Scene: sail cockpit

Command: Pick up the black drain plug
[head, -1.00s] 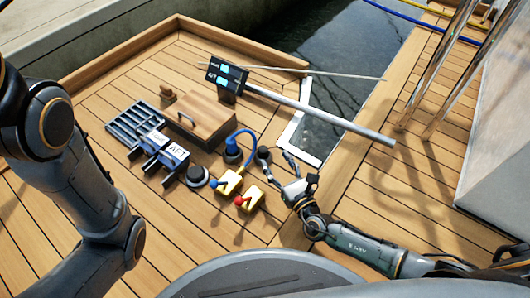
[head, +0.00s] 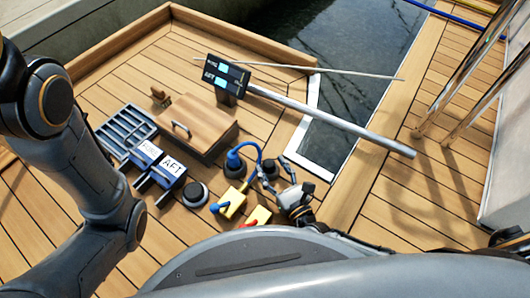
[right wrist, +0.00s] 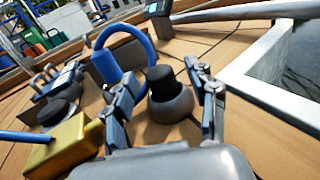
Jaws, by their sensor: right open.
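The black drain plug (right wrist: 161,78) appears as a short black knob on a rounded dark grey base (right wrist: 171,106) in the right wrist view. In the head view the plug (head: 268,169) is a small dark shape on the deck, right of the blue hose. My right gripper (right wrist: 164,73) is open, with one finger on each side of the plug; I cannot tell whether either touches it. The right gripper (head: 279,174) also shows in the head view, low over the deck. My left arm is at the left of the head view, but its gripper is out of view.
A blue hose (right wrist: 142,52) curves close beside the left finger. Yellow boxes (right wrist: 63,147) with blue and red levers stand nearby. Further left are a black round fitting (head: 195,193), AFT-marked switches (head: 171,170) and a wooden hatch (head: 197,122). A metal pole (head: 335,122) lies beyond.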

